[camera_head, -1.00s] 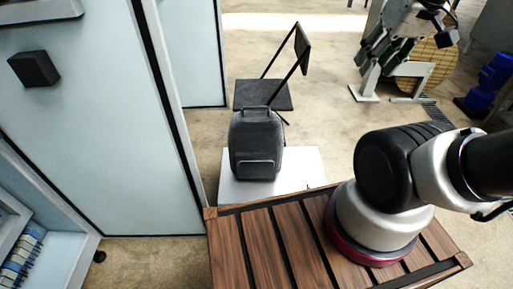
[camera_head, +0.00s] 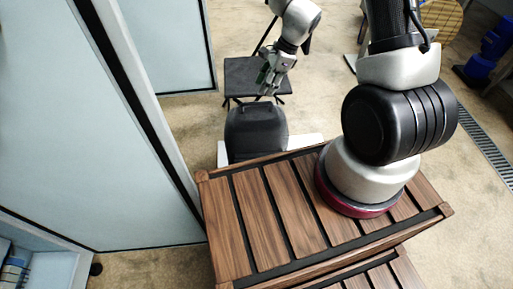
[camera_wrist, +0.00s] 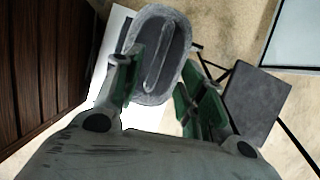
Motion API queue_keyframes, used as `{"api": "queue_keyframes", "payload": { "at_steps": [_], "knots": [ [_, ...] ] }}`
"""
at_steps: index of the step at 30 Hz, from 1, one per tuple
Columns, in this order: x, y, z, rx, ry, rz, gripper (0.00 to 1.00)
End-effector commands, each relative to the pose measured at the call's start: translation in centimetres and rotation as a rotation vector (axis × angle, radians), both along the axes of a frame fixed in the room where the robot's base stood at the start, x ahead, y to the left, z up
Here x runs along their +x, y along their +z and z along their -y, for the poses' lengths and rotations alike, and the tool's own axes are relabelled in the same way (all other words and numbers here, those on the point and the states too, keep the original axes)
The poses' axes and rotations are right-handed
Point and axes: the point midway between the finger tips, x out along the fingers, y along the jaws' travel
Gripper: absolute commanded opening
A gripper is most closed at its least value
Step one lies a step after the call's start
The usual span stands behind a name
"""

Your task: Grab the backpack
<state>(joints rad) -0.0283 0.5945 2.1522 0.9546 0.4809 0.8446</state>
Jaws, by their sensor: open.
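The dark grey backpack (camera_head: 257,133) stands upright on a white surface beyond the wooden slatted platform in the head view. In the wrist view I see the backpack (camera_wrist: 160,40) from above, with a strap-like handle along its top. My gripper (camera_head: 268,82) is above the backpack's top, near its back edge in the head view. In the wrist view my gripper (camera_wrist: 160,90) has its green-padded fingers spread apart on either side of the backpack's near end. It is open and holds nothing. I cannot tell whether the fingers touch the backpack.
A folding chair with a dark seat (camera_head: 257,75) stands just behind the backpack. The wooden platform (camera_head: 235,235) lies in front of it. Tall pale panels (camera_head: 60,120) rise on the left. Carpeted floor (camera_head: 330,110) is open to the right.

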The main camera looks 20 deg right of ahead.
Motion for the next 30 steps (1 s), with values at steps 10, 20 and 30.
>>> {"api": "queue_keyframes", "payload": {
  "at_steps": [10,20,30],
  "knots": [
    [0.3,-4.6,-1.2,0.0,-0.069,-0.04,0.4],
    [0.8,-8.8,-3.0,0.001,-0.067,-0.039,0.4],
    [0.9,-9.2,-3.2,0.0,-0.067,-0.037,0.29]
  ]
}}
